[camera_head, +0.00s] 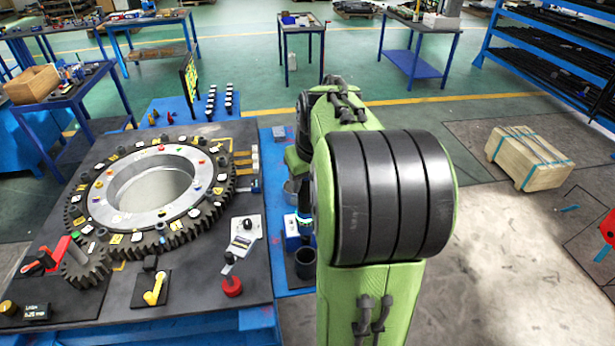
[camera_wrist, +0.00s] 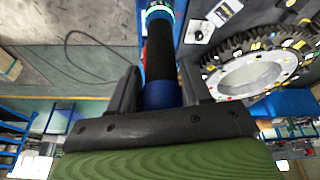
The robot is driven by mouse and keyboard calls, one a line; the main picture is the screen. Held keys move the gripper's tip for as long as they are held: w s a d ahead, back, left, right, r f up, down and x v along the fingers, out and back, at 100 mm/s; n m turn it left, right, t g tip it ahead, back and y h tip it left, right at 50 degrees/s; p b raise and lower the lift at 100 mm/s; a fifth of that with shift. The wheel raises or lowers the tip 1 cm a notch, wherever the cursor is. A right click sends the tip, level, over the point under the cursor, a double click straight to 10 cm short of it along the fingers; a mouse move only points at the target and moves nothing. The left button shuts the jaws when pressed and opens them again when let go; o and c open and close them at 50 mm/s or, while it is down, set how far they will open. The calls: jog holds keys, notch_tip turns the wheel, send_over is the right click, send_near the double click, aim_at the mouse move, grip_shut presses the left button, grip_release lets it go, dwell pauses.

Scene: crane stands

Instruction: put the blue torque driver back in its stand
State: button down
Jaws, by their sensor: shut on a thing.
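The blue torque driver (camera_wrist: 162,50) shows in the wrist view as a long dark cylinder with a blue band near the jaws and a pale glowing ring at its far end. My gripper (camera_wrist: 160,78) is shut on it, one finger on each side. In the head view the dark driver (camera_head: 304,196) hangs roughly upright beside my arm, its glowing ring low down; my arm hides most of the gripper. Below it a dark open cup (camera_head: 305,264) stands on the blue bench strip, and I cannot tell whether this is the stand. Contact below the driver is unclear.
A blue-and-white block (camera_head: 292,241) and a grey cup (camera_head: 289,190) stand close by the driver. Left is a dark table with a large toothed ring (camera_head: 82,222) and a red knob (camera_head: 232,287). A wooden crate (camera_head: 530,158) lies on the open floor at right.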

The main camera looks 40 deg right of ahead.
jog(key=b, duration=0.4)
send_over(309, 219)
jog(key=w, duration=0.1)
jog(key=shift+d+f, duration=0.15)
jog(key=shift+f, duration=1.15)
jog(key=shift+d+f, duration=0.1)
jog(key=shift+f, duration=1.2)
jog(key=shift+f+b, duration=4.2)
jog(key=shift+f, duration=0.5)
jog(key=shift+c, duration=2.4)
grip_release()
jog(key=shift+r, duration=0.1)
jog(key=shift+o, duration=0.3)
jog(key=shift+a, duration=0.1)
jog(key=shift+p+v, duration=1.9)
jog(key=shift+v, duration=0.65)
